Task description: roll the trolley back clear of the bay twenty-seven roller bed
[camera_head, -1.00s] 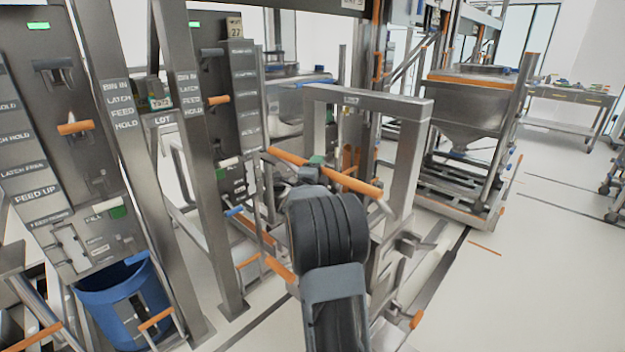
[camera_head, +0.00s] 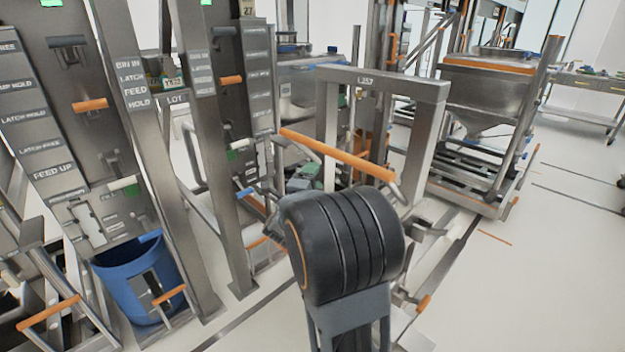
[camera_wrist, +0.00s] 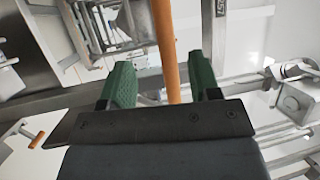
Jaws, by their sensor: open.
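The trolley appears to be the grey upright frame (camera_head: 425,130) labelled L257, with an orange push bar (camera_head: 335,155) on its near side. The bay post with the 27 sign (camera_head: 247,8) stands just left of it. My gripper (camera_head: 303,178) is mostly hidden behind my dark wrist in the head view; a green finger part shows below the push bar. In the wrist view my gripper (camera_wrist: 163,88) has its green fingers apart, and the orange bar (camera_wrist: 167,50) runs between them in the picture without being clamped. The roller bed is hidden or not distinguishable.
A steel hopper bin (camera_head: 487,95) on a low wheeled base stands at the back right. A blue tub (camera_head: 140,290) sits below the left panel (camera_head: 85,120). Open pale floor (camera_head: 520,290) lies to the right.

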